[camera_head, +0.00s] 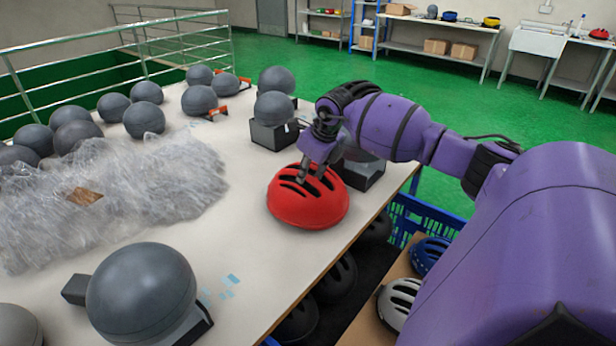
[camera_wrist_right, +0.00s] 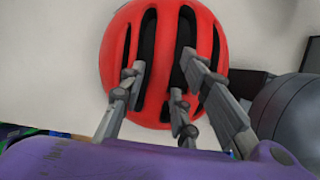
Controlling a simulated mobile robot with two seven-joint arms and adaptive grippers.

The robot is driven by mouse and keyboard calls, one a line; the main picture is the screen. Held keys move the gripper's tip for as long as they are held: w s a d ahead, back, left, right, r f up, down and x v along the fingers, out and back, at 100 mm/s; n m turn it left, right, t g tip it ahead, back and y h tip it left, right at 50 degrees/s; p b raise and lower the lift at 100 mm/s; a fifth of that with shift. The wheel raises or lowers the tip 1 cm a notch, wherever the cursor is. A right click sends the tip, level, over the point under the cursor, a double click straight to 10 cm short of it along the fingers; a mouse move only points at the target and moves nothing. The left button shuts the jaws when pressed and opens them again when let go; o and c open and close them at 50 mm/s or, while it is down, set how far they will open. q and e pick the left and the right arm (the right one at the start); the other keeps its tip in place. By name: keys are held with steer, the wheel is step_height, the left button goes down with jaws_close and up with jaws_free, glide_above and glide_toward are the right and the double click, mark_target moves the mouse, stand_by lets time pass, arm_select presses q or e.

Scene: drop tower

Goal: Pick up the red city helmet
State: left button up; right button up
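The red city helmet (camera_head: 307,205) sits dome up on the white table, near its right edge. It has long dark vents and also fills the upper middle of the wrist view (camera_wrist_right: 165,95). My right gripper (camera_head: 313,174) reaches down to the top of the helmet. I cannot tell whether the tips touch the rib. The helmet appears to rest on the table. My left gripper is not in view.
The table (camera_head: 255,255) holds several grey domes, one (camera_head: 140,293) at the front and one (camera_head: 273,108) behind the helmet. Crumpled clear plastic (camera_head: 150,190) covers the left. A blue crate (camera_head: 425,219) and more helmets are below the right edge. Bare table lies left of the helmet.

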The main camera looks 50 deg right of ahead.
steer(key=shift+w+f, duration=0.3)
steer(key=shift+f, duration=0.3)
jaws_close()
